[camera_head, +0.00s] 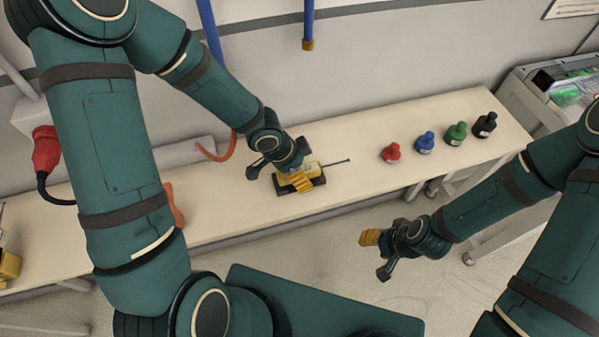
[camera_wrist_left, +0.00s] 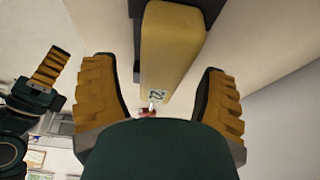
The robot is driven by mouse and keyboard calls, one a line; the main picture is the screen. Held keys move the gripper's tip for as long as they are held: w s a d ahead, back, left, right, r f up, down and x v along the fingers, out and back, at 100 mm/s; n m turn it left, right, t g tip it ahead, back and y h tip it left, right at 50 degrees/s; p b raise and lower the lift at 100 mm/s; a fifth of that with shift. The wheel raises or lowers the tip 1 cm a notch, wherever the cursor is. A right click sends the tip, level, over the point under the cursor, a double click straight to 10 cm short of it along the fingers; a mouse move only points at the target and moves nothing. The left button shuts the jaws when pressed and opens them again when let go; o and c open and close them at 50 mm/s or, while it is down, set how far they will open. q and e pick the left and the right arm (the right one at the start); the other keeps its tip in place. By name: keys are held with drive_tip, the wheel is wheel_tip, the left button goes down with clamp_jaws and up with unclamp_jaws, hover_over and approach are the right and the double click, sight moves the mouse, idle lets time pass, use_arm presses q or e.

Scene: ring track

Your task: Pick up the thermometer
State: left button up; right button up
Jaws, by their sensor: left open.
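The thermometer, a yellow body (camera_head: 312,168) with a thin dark probe pointing right, sits in a black holder (camera_head: 318,182) on the long bench. My left gripper (camera_head: 293,180) is open right at it and covers part of the body in the head view. In the left wrist view the yellow body (camera_wrist_left: 168,55) lies between the two spread fingers, with gaps on both sides. My right gripper (camera_head: 372,241) hangs in front of the bench, away from the thermometer. Its finger spacing is unclear.
Red (camera_head: 390,153), blue (camera_head: 425,142), green (camera_head: 456,133) and black (camera_head: 485,125) bottles stand in a row on the bench (camera_head: 350,139) to the right. An orange hook-shaped thing (camera_head: 212,155) is at the bench's back. Another yellow device (camera_head: 9,264) is at far left.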

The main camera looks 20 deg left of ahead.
use_arm(q)
drive_tip(key=shift+f+b, duration=0.25)
drive_tip(key=shift+b, duration=0.05)
idle(0.5)
clamp_jaws()
